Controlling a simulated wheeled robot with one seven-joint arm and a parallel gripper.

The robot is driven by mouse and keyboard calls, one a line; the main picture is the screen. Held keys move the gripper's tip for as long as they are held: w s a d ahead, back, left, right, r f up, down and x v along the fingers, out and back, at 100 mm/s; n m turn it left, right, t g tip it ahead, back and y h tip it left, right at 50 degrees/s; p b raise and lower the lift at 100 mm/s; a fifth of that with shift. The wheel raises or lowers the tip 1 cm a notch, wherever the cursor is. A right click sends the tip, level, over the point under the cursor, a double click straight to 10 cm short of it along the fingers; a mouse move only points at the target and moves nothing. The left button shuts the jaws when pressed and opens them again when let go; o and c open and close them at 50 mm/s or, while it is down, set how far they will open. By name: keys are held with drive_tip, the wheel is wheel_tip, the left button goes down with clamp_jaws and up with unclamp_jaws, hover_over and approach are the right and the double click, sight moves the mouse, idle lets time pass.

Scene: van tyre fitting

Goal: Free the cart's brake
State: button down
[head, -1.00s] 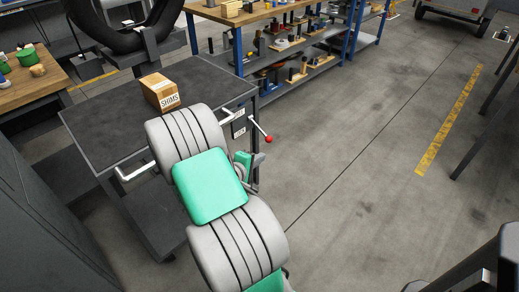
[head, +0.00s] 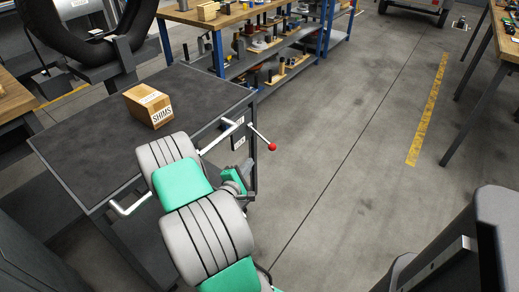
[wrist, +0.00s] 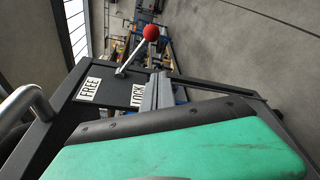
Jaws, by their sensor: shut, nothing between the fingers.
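The cart (head: 85,125) is a dark grey table on the left with a metal push handle. Its brake lever (head: 260,136) has a red knob and sticks out from the near right corner. In the wrist view the red knob (wrist: 151,32) tops the lever, which leans towards the LOCK side. A FREE label (wrist: 89,89) and a LOCK label (wrist: 137,95) sit below the pivot. My gripper (head: 238,181) is beside the cart's end, below the lever. Its fingers (wrist: 158,92) are shut and empty, next to the LOCK label, apart from the knob.
A SHIMS box (head: 148,106) stands on the cart top. The push handle (head: 130,206) is close to my arm. A blue-framed shelf bench (head: 222,52) stands behind. The floor (head: 340,170) to the right is clear.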

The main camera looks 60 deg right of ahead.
sight(262, 137)
drive_tip(key=s+d, duration=0.2)
drive_tip(key=d, duration=0.6)
drive_tip(key=shift+d+r, duration=0.3)
drive_tip(key=shift+d, duration=0.1)
drive_tip(key=shift+w+r, duration=0.1)
